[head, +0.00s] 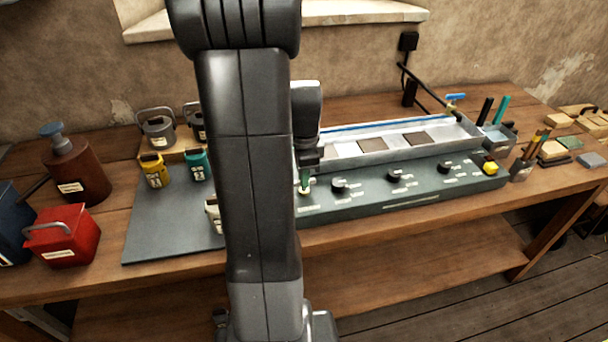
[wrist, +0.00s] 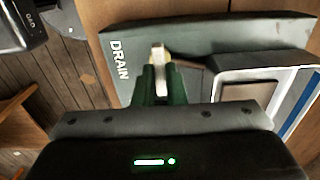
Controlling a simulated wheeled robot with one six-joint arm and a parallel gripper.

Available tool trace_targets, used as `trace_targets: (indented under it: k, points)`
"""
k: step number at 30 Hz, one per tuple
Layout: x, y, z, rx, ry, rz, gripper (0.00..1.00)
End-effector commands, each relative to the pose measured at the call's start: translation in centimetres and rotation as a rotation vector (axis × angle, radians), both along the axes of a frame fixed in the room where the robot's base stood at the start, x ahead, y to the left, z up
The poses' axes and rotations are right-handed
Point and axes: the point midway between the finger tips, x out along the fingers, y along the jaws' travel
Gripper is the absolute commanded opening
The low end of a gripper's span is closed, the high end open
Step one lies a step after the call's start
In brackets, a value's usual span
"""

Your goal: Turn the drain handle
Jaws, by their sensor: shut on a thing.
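The drain handle (wrist: 158,52) is a small pale lever beside the white word DRAIN on a dark green panel, seen in the wrist view. My gripper (wrist: 158,78) is shut on it, with its dark green fingers hiding the lower part of the handle. In the head view my gripper (head: 305,181) points down at the left end of the green control panel (head: 420,190). The handle is mostly hidden there by the fingers, and its exact angle is hard to tell.
Black knobs (head: 393,175) and a yellow button (head: 490,168) line the panel to the right. Behind lies a metal trough (head: 375,148) with a blue-handled tap (head: 455,97). Yellow (head: 155,171) and teal (head: 197,165) pots and a red box (head: 66,238) stand left. My arm hides the middle.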

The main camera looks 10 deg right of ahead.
Motion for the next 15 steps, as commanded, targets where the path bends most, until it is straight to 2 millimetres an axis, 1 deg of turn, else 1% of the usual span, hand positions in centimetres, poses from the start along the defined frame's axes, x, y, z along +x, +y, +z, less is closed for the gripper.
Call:
trace_targets:
  k: [12, 13, 15]
  points:
    - [0.1, -0.05, 0.13, -0.001, -0.004, -0.007, 0.0]
    - [0.1, -0.04, 0.13, -0.001, -0.004, -0.007, 0.17]
    - [0.09, -0.04, 0.12, -0.001, -0.003, -0.006, 0.3]
